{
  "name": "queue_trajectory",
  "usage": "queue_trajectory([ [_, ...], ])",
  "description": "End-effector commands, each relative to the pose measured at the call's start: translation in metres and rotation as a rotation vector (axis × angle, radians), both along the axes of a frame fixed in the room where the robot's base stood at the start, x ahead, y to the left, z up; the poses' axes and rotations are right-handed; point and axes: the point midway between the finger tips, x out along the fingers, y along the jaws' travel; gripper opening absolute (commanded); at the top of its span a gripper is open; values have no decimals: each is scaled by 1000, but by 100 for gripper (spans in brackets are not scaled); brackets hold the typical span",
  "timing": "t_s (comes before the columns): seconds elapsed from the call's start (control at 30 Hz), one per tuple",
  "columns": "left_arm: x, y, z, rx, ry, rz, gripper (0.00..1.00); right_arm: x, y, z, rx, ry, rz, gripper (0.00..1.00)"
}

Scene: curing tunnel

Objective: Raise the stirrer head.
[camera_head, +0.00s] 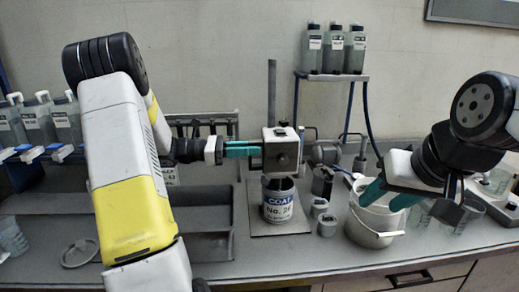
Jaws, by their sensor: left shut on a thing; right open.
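The stirrer head (281,150) is a pale box with a round dark disc on its front, on a tall grey post (272,88). A can labelled "COAT No. 26" (278,204) stands upright below it on the stirrer's base plate (262,227). My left gripper (256,149) reaches in from the left with green fingers, shut at the left side of the stirrer head; the fingertips' grip is partly hidden. My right gripper (385,196) is open, its green fingers apart over the pot at the right, with nothing seen between them.
A pale pot (374,238) with a handle stands right of the can, near small grey cups (327,225). Bottles (334,50) stand on a raised shelf behind. A grey tray (207,247) lies left of the base plate. Clear beakers (451,214) stand at the right.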

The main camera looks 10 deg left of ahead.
Motion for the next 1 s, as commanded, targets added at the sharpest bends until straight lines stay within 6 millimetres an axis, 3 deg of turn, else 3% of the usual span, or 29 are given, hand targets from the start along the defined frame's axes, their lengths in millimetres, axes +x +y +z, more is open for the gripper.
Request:
queue_trajectory([
  [0.37, 0, 1, 1, 0, -1, 2, 0, 0, 0, 0, 0, 0, 0, 45],
  [0.47, 1, 1, 10, 2, -4, 3, 0, 0, 0, 0, 0, 0, 0, 45],
  [0.8, 1, 1, 103, 2, -9, 5, 0, 0, 0, 0, 0, 0, 0, 45],
  [1.0, 1, 1, 135, 0, -4, 4, 0, 0, 0, 0, 0, 0, 0, 45],
])
